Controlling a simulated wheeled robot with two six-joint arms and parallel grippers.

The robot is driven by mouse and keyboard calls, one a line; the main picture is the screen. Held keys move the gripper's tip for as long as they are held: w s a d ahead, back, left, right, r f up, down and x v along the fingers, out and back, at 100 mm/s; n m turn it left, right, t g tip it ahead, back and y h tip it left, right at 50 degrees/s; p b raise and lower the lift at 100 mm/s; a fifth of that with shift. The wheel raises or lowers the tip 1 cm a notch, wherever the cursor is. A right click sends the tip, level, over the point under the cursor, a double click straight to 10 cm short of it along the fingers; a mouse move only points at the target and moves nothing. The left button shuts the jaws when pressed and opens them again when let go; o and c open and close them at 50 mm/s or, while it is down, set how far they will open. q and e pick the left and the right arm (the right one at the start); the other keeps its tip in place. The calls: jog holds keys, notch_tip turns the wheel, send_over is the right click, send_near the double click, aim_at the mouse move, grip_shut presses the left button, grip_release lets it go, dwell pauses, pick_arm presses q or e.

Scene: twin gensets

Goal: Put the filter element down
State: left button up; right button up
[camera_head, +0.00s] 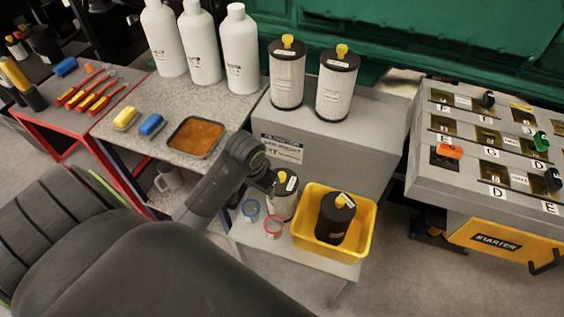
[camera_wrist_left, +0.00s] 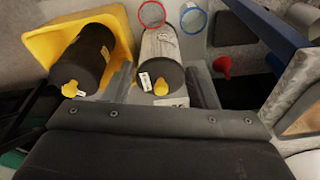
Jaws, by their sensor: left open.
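A white pleated filter element (camera_head: 284,204) with a black cap and yellow knob stands upright on the low grey stand (camera_head: 295,258). It also shows in the left wrist view (camera_wrist_left: 160,48). My left gripper (camera_head: 266,178) is at its cap; in the left wrist view the open fingers (camera_wrist_left: 163,84) are on either side of the filter element, with the cap between them. I cannot tell whether a finger touches it. A black filter (camera_head: 335,218) with a yellow knob is in the yellow tub (camera_head: 366,238) to the right. My right gripper is out of view.
A red ring (camera_head: 273,226) and a blue ring (camera_head: 250,208) lie close by on the stand. Two white filters (camera_head: 287,78) (camera_head: 335,88) stand on the grey box behind. White bottles (camera_head: 203,42) and a brown-filled tray (camera_head: 196,138) are on the bench at left.

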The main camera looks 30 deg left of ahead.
pick_arm(q)
jog(key=w+a+r, duration=0.2)
jog(key=w+r, duration=0.6)
jog(key=w, duration=0.2)
jog(key=b, duration=1.2)
send_over(282, 175)
jog(key=shift+g, duration=0.4)
jog(key=f, duration=1.1)
jog(key=shift+s+a+f, duration=0.3)
jog(key=shift+a+f, duration=0.05)
jog(key=shift+f+b, duration=0.25)
jog(key=shift+b, duration=0.15)
jog(key=shift+w+f, duration=0.1)
jog(key=shift+f, duration=0.1)
jog(key=shift+d+f+b, duration=0.1)
jog(key=shift+f+b, duration=0.25)
jog(key=shift+f, duration=0.05)
jog(key=f, duration=0.3)
jog(key=shift+w+d+f+b, duration=0.1)
jog(key=shift+d+f+b, duration=0.15)
jog(key=shift+b, duration=0.15)
jog(key=shift+f, duration=0.25)
jog(key=shift+c, duration=0.7)
grip_shut()
jog(key=shift+w+r, duration=0.1)
